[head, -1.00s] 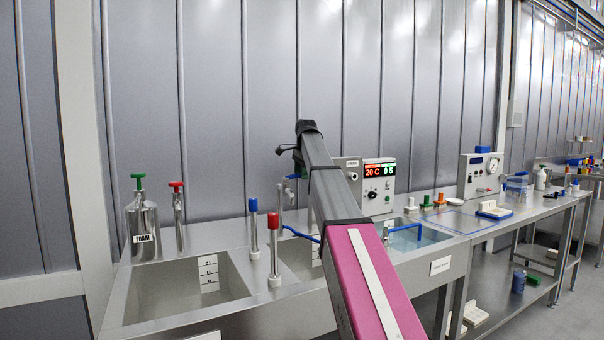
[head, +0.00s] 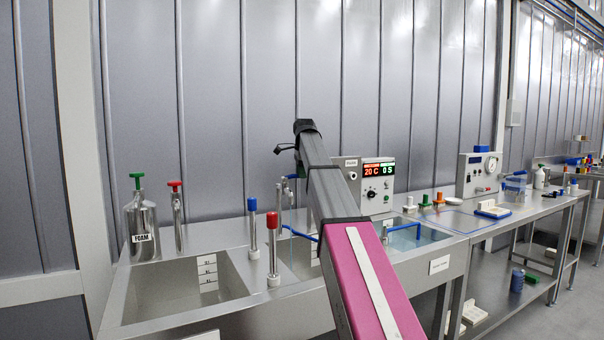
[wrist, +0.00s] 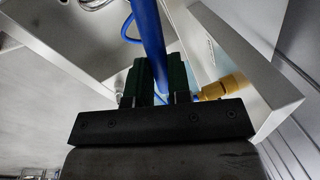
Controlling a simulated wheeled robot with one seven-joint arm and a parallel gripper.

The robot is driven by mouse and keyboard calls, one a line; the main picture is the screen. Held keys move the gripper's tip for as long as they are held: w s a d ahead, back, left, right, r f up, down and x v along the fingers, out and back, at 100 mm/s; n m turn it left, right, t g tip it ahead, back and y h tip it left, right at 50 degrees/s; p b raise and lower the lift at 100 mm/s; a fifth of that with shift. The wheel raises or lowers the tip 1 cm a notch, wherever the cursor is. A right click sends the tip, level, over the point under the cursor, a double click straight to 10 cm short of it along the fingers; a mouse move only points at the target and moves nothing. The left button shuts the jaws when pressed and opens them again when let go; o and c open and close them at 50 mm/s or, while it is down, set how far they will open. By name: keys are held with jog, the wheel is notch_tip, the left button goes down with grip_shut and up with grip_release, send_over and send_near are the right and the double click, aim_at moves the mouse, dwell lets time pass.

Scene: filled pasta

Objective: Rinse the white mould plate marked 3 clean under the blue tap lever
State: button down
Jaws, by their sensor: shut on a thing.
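In the wrist view my gripper (wrist: 158,68) has dark green fingers, shut on a blue bar (wrist: 147,30) that runs up and away between them. I cannot tell whether this bar is the tap lever. In the head view my pink and grey arm hides the gripper. A blue-capped post (head: 252,205) and a red-capped post (head: 272,222) stand at the sink, left of my arm. I cannot make out the white mould plate marked 3; white labelled pieces (head: 207,272) show on the left basin's back wall, their marks too small to read.
The left basin (head: 150,300) looks empty. A FOAM bottle (head: 142,238) and a red-topped bottle (head: 179,225) stand behind it. A control box (head: 377,188) reads 20 C and 0 S. A water-filled basin (head: 415,238) lies right of my arm.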

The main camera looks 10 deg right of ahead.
jog(key=c, duration=1.1)
grip_release()
jog(key=shift+o, duration=0.2)
notch_tip(320, 180, up, 11)
jog(key=s, duration=0.2)
jog(key=shift+f, duration=0.2)
